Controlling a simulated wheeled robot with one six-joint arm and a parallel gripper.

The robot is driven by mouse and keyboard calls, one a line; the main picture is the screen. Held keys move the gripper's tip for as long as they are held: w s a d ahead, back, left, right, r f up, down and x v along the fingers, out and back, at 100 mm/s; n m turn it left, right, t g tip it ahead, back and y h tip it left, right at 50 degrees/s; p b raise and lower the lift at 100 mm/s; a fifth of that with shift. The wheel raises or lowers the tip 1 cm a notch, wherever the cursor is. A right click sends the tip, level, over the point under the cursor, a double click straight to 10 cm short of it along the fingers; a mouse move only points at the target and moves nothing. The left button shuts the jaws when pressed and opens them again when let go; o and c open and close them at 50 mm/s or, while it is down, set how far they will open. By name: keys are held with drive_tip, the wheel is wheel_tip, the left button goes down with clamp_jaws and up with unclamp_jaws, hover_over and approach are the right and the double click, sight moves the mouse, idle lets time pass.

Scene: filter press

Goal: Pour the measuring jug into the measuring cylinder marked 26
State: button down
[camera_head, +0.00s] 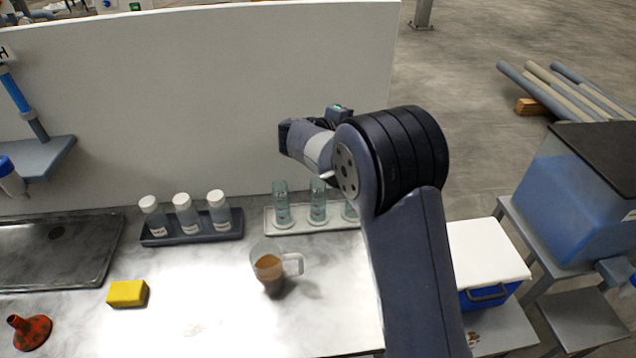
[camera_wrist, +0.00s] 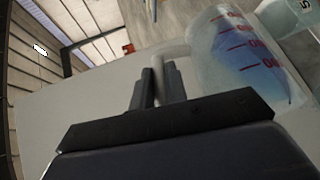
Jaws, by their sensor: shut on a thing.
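In the wrist view my gripper (camera_wrist: 160,78) is shut on the pale handle (camera_wrist: 168,62) of a clear measuring jug (camera_wrist: 215,65) with red marks. The jug is tilted in that view and a blue tint shows in or through it. In the head view the held jug is not clearly visible; my wrist (camera_head: 305,145) is above the back of the bench and my arm blocks part of the view. Three clear cylinders (camera_head: 318,206) stand in a pale rack (camera_head: 300,229), the right one partly behind my arm. I cannot read a 26 on any.
Another clear handled jug (camera_head: 270,268) with brown liquid appears on the bench. Three white-capped bottles (camera_head: 186,215) stand in a dark tray (camera_head: 160,240). A yellow block (camera_head: 127,293) and red funnel (camera_head: 30,331) lie left. A white panel (camera_head: 190,100) closes the back.

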drive_tip(key=shift+s+a+f+h+b, duration=0.1)
drive_tip(key=shift+s+a+h+b, duration=0.25)
drive_tip(key=shift+a, duration=0.3)
drive_tip(key=shift+w+d+t+b, duration=0.1)
drive_tip(key=shift+d+t+b, duration=0.05)
drive_tip(key=shift+t+b, duration=0.25)
idle(0.5)
drive_tip(key=shift+s+a+f+n+t+h+b, duration=0.2)
drive_tip(key=shift+a+h+b, duration=0.2)
drive_tip(key=shift+b, duration=0.65)
drive_tip(key=shift+s+a+f+n+t+h+b, duration=0.15)
drive_tip(key=shift+a+n+t+h+b, duration=0.2)
drive_tip(key=shift+b, duration=0.65)
drive_tip(key=shift+s+a+r+t+h+b, duration=0.15)
drive_tip(key=shift+s+a+t+h+b, duration=0.2)
drive_tip(key=shift+b, duration=0.45)
drive_tip(key=shift+s+a+r+t+h+b, duration=0.1)
drive_tip(key=shift+a+b, duration=0.35)
drive_tip(key=shift+b, duration=0.35)
